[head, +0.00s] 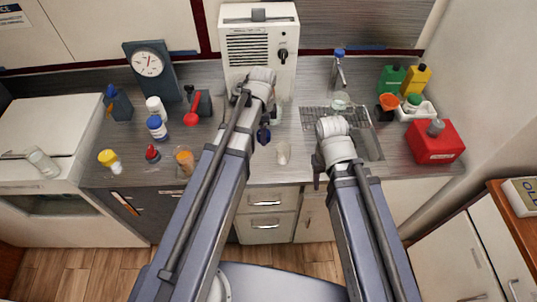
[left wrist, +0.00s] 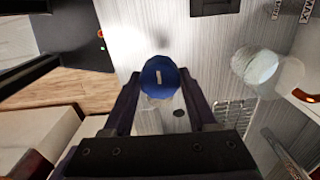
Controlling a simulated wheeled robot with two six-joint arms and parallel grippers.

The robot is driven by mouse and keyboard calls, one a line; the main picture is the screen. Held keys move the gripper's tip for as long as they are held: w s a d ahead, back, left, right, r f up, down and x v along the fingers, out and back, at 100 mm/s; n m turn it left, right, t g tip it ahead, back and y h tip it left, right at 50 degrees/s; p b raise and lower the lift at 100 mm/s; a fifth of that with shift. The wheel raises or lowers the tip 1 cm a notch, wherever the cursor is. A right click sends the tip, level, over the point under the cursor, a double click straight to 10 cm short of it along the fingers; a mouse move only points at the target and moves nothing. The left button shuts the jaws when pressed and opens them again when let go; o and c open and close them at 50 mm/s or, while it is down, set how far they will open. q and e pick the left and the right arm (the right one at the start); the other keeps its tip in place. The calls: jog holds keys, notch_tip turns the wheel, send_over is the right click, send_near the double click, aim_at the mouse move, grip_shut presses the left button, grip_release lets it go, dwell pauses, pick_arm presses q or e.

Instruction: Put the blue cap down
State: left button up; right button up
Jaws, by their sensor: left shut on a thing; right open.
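The blue cap (left wrist: 160,77), round with a pale mark on its top, sits between the fingertips of my left gripper (left wrist: 160,91) in the left wrist view. The left gripper is shut on it, over the grey counter. In the head view my left gripper (head: 263,135) is over the middle of the counter, and I cannot make out the cap there. My right gripper (head: 317,172) is open near the counter's front edge, partly hidden by its own arm.
A clear glass (head: 283,152) stands close to the right of my left gripper. A sink (head: 368,145) and red container (head: 434,142) are right.

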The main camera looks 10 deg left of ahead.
pick_arm(q)
jog(key=shift+f+b, duration=4.95)
jog(key=shift+f, duration=0.15)
jog(key=shift+r, duration=0.15)
jog(key=o, duration=1.3)
jog(key=shift+c, duration=0.2)
notch_tip(320, 180, up, 12)
jog(key=p, duration=1.2)
jog(key=s+d+n+y, duration=0.1)
jog(key=s+d+n, duration=0.8)
jog(key=s, duration=0.5)
jog(key=shift+d+n, duration=0.3)
jog(key=shift+n, duration=0.9)
jog(key=shift+s, duration=0.1)
